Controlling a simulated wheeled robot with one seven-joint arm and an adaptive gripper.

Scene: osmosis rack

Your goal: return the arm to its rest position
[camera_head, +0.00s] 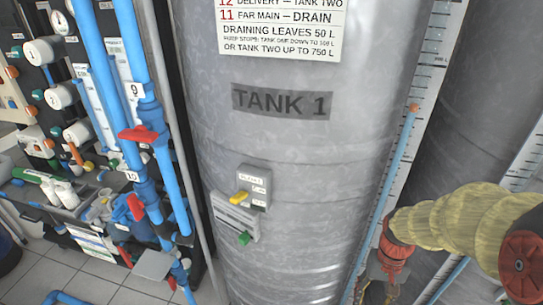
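My arm (465,220) reaches in from the right edge, in a yellow ribbed sleeve with red-orange joints. Its end hangs down in front of the lower right side of Tank 1 (290,200), a large grey metal cylinder. My gripper (376,290) points down at the bottom of the picture, dark and partly cut off by the lower edge. Its fingertips do not show clearly, and I see nothing held in it. I cannot tell whether it touches the tank.
A small grey box (254,186) with a yellow switch and a green knob is on the tank's front. Blue pipes with red valve handles (138,134) stand at left, beside a cluttered bench (70,200). A scale with a blue level tube (400,150) runs up the tank's right side.

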